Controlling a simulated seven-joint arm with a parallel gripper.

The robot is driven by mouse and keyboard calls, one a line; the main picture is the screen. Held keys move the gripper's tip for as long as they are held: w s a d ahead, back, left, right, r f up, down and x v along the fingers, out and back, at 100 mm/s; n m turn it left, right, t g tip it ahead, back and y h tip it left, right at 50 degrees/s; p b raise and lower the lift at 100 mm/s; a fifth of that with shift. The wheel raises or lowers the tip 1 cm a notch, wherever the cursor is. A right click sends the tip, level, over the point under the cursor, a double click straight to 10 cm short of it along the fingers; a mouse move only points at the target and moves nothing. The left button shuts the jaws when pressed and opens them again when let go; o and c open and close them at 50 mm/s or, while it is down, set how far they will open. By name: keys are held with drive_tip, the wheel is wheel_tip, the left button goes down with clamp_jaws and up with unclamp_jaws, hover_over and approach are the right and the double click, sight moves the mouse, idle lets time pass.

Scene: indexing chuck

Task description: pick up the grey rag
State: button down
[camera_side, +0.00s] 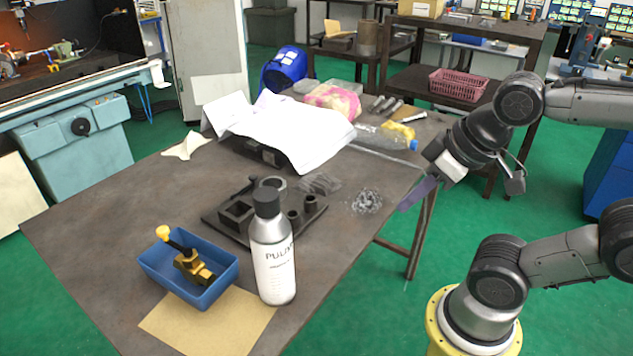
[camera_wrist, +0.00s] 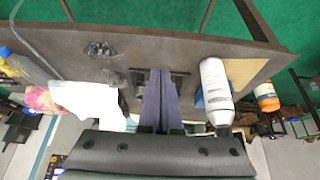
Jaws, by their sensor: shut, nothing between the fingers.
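The grey rag appears to be the dark grey crumpled patch (camera_side: 320,183) lying flat on the table, behind the black fixture plate in the side view. In the wrist view, a small greyish patch (camera_wrist: 115,78) left of the fingers may be the same rag, but it is too small to be sure. My gripper (camera_side: 412,200) is shut and empty, in the air off the table's right edge and apart from the rag. Its fingers (camera_wrist: 160,75) lie together in the wrist view and hide part of the fixture.
A white bottle (camera_side: 272,255), a blue tray (camera_side: 160,268) and a black fixture (camera_side: 222,222) stand near the rag. Metal shavings (camera_side: 366,201) lie to its right, white paper (camera_side: 285,130) behind it. The table's left front is bare.

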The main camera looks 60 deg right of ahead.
unclamp_jaws()
idle(0.4)
